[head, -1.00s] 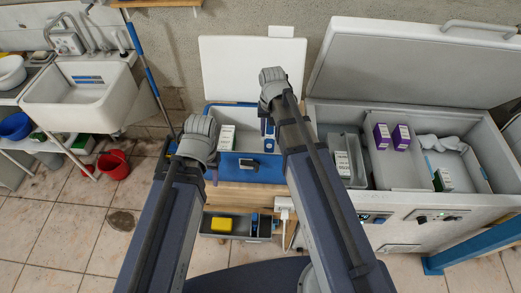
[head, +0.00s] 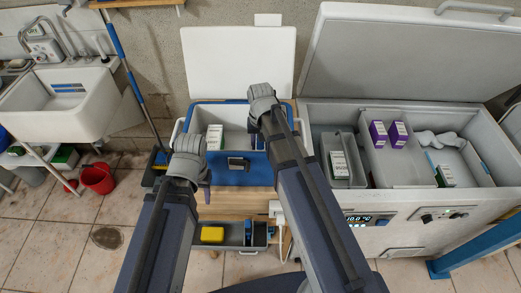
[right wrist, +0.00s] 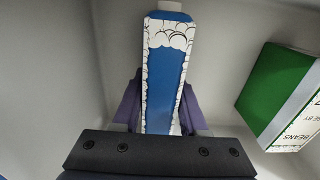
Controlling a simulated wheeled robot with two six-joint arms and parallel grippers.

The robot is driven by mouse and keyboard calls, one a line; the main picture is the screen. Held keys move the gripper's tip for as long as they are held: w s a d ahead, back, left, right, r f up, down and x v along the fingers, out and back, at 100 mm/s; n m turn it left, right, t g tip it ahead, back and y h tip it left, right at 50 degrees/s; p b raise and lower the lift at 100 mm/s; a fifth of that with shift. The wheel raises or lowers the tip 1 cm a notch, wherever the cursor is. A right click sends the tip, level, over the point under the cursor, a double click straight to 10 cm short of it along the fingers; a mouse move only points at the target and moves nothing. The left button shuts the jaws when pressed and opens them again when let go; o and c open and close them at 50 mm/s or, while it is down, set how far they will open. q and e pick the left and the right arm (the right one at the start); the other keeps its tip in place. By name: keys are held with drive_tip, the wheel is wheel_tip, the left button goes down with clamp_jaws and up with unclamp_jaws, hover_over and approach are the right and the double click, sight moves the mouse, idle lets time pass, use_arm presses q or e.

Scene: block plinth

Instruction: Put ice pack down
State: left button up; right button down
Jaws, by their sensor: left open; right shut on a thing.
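In the right wrist view, a blue ice pack (right wrist: 165,85) with a white, bubble-patterned edge stands between the purple fingers of my right gripper (right wrist: 160,112), which is shut on it. In the head view, my right arm reaches over the open blue cooler box (head: 258,172), and the wrist hides most of the gripper and pack. Pale walls surround the pack in the wrist view. Whether its lower end touches the floor is hidden. My left gripper (head: 206,188) is open and empty, in front of the cooler's left part.
A white and green carton (head: 214,137) stands in the cooler's left part; a green and white carton (right wrist: 285,95) is right of the pack in the wrist view. An open chest freezer (head: 410,205) with purple boxes stands at right. A yellow item (head: 212,235) lies in the shelf below.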

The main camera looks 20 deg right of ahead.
drive_tip(key=shift+f, duration=0.15)
drive_tip(key=shift+c, duration=2.2)
unclamp_jaws()
wheel_tip(320, 180, up, 12)
drive_tip(key=p, duration=1.2)
drive_tip(key=shift+r, duration=0.25)
